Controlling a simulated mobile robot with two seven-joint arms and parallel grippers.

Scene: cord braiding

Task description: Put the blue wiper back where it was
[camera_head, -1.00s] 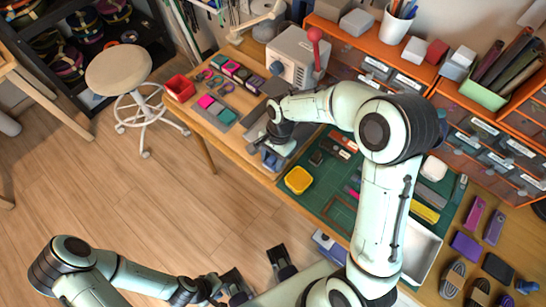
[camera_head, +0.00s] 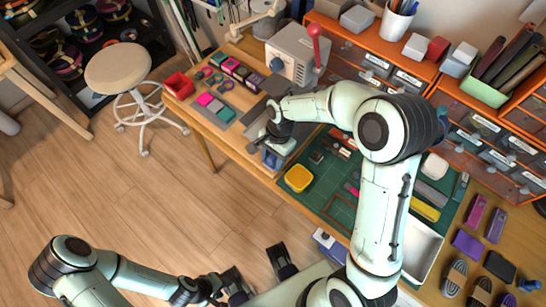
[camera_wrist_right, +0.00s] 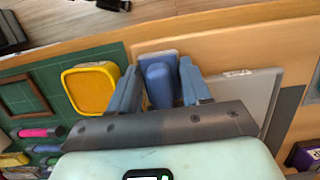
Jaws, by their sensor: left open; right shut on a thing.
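The blue wiper (camera_wrist_right: 160,82) is between the fingers of my right gripper (camera_wrist_right: 160,92), which is shut on it. In the head view the right gripper (camera_head: 272,156) reaches down at the table's front edge, left of the green mat, with the wiper mostly hidden by it. The wiper's flat end (camera_wrist_right: 157,57) points toward the front edge. I cannot tell whether it touches the table. My left gripper (camera_head: 259,272) is open and empty over the floor, in front of the table.
A yellow container (camera_head: 298,179) sits on the green cutting mat (camera_head: 312,199) beside the right gripper. A grey sheet (camera_wrist_right: 258,92) lies on its other side in the wrist view. A grey machine with a red-knobbed lever (camera_head: 290,55) stands behind. A white tray (camera_head: 420,250) is at right.

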